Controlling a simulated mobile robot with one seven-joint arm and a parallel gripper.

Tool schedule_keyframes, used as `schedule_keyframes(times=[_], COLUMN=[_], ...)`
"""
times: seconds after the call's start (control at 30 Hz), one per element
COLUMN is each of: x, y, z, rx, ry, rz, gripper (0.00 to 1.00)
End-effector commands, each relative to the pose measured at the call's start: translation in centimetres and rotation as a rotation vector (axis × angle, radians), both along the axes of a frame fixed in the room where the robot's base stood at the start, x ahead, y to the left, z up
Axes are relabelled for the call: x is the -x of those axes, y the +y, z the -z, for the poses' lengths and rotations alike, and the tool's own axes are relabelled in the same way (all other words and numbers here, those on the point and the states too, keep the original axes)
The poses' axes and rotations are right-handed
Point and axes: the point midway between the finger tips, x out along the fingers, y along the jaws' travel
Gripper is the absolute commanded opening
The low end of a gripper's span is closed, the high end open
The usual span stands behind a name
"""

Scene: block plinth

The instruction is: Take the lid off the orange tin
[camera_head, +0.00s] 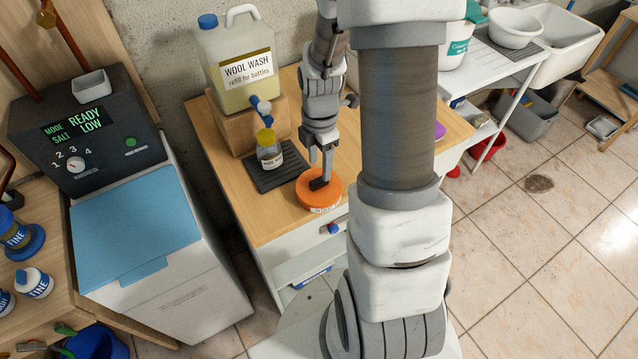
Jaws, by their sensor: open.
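The orange tin (330,202) stands on the wooden cabinet top near its front edge, with a pale label on its front side. Its round orange top (306,199) faces up, and I cannot make out a seam between lid and tin. My gripper (321,182) is open and points down at the tin's top, with a dark fingertip over or touching it. I cannot tell whether it touches. My fingers hide part of the top, and my arm stands close on the right.
A small yellow-capped bottle (268,152) stands on a dark ribbed mat (275,180) just left of the tin. A wool wash jug (240,70) with a tap sits on a wooden block (240,125) behind. A purple item (440,131) shows right of my arm.

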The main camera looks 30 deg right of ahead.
Motion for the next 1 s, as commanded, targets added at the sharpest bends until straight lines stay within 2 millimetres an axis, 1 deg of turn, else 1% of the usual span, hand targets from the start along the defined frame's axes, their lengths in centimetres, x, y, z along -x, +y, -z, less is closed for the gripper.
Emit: schedule_keyframes(times=[0.2, 0.3, 0.43, 0.67, 0.8, 1.0], x=[0.4, 0.3, 0.3, 0.2, 0.2, 0.2], y=[0.8, 0.7, 0.6, 0.6, 0.6, 0.6], z=[3.1, 4.2, 4.8, 4.9, 4.9, 4.8], rx=[-0.001, -0.001, 0.0, 0.0, 0.0, 0.0], ry=[0.006, 0.004, 0.001, 0.0, 0.0, 0.0], rz=[-0.001, 0.0, -0.001, 0.0, 0.0, 0.0], gripper=[0.6, 0.6, 0.6, 0.6, 0.35, 0.0])
